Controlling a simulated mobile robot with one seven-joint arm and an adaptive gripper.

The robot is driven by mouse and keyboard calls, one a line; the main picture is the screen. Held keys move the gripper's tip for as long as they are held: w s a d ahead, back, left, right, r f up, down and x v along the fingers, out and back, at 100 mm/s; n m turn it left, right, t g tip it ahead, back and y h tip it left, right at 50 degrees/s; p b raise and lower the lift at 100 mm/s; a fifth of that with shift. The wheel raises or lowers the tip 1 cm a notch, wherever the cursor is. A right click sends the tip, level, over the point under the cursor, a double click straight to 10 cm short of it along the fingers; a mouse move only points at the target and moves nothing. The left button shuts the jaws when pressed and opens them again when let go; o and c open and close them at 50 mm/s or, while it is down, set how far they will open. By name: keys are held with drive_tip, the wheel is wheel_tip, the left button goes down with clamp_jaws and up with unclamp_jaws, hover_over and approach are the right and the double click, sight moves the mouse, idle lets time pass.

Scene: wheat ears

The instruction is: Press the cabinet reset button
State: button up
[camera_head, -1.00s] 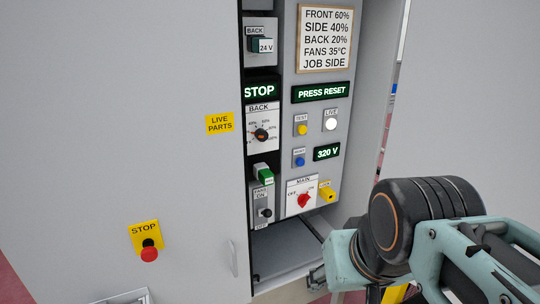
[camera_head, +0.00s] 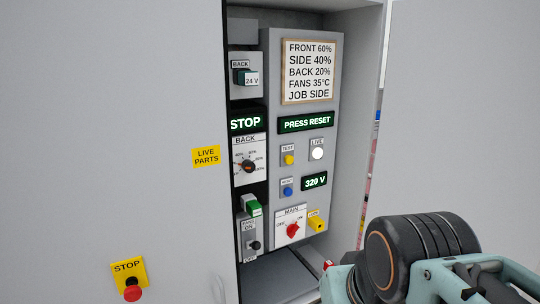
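A display (camera_head: 306,122) above reads "PRESS RESET". My arm shows at the lower right, to the right of and below the button, apart from it. My gripper's fingers are not visible in this view.
The red main switch (camera_head: 293,230) and a yellow lock piece (camera_head: 317,222) are below the button. The white live lamp (camera_head: 317,153) is lit. A red stop button (camera_head: 132,293) is on the outer grey face. A cabinet side wall (camera_head: 352,130) stands right of the panel.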

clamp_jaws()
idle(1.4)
